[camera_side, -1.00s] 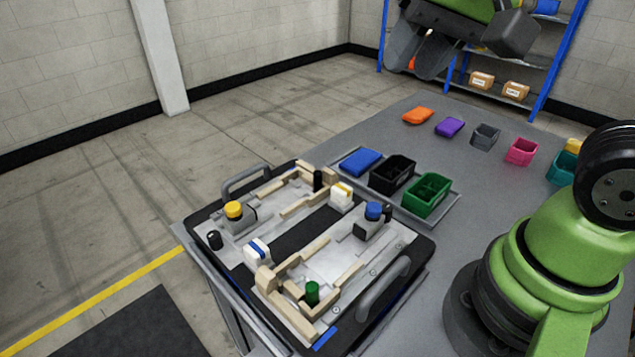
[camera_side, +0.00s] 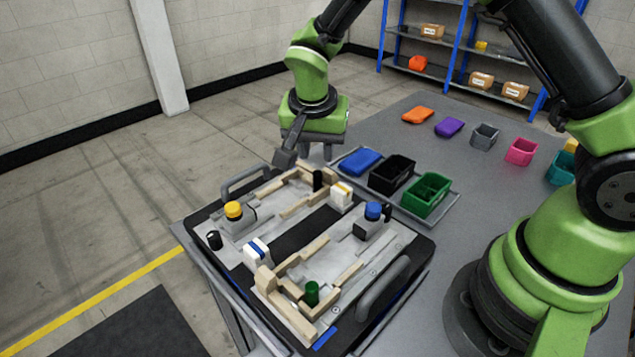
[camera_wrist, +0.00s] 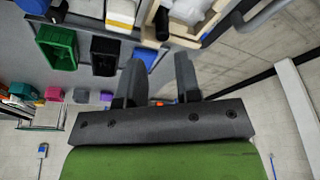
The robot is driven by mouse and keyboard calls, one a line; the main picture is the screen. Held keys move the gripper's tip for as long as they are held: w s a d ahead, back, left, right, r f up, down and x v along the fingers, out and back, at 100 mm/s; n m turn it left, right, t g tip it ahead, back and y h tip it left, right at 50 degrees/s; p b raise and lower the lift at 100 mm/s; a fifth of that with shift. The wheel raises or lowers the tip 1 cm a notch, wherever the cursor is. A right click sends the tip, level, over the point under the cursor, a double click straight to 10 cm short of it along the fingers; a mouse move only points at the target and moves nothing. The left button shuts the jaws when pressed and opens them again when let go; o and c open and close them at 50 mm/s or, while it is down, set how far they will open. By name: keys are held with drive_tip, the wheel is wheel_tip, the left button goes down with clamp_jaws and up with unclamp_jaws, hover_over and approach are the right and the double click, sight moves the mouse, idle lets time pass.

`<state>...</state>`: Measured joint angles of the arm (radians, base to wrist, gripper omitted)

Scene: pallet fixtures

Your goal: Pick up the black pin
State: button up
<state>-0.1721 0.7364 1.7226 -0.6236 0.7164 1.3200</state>
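A black pin (camera_side: 318,180) stands upright at the far end of the pallet fixture, beside light wooden rails. In the wrist view a black pin (camera_wrist: 163,24) shows near the top, beyond the fingertips. My gripper (camera_side: 306,157) is above and behind the fixture's far end, apart from the far pin. In the wrist view its two fingers (camera_wrist: 160,60) are spread with nothing between them.
The fixture (camera_side: 292,240) also holds yellow-, blue- and green-topped parts and white blocks between wooden rails. Grey handles (camera_side: 245,182) rise at its sides. A tray with a blue box (camera_side: 360,161), a black bin (camera_side: 392,174) and a green bin (camera_side: 427,194) stands to the right.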

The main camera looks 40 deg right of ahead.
sight(317, 172)
drive_tip(key=x, duration=0.5)
drive_tip(key=shift+w+f, duration=0.25)
drive_tip(key=shift+f, duration=0.1)
clamp_jaws()
